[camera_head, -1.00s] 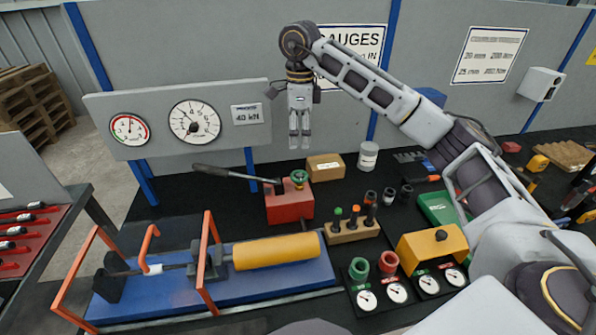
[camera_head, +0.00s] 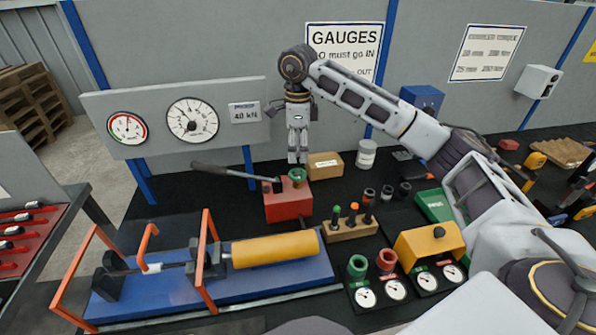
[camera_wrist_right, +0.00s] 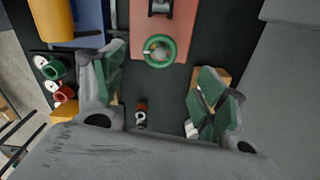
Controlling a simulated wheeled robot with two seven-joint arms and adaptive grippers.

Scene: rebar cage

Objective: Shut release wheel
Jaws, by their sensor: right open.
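The green release wheel (camera_head: 298,175) sits on top of the red pump block (camera_head: 289,205), at the block's right end. In the right wrist view the wheel (camera_wrist_right: 160,51) shows as a green ring on the red block, ahead of the fingers and between their lines. My right gripper (camera_head: 298,160) points down just above the wheel in the head view, apart from it as far as I can tell. In the right wrist view its green-padded fingers (camera_wrist_right: 158,98) are spread wide with nothing between them. My left gripper is not in view.
A pump lever (camera_head: 235,173) reaches left from the red block. A cardboard box (camera_head: 325,165) stands close behind it. A wooden holder (camera_head: 350,230) with several tools is at front right. A yellow cylinder (camera_head: 275,249) lies on the blue bed in front.

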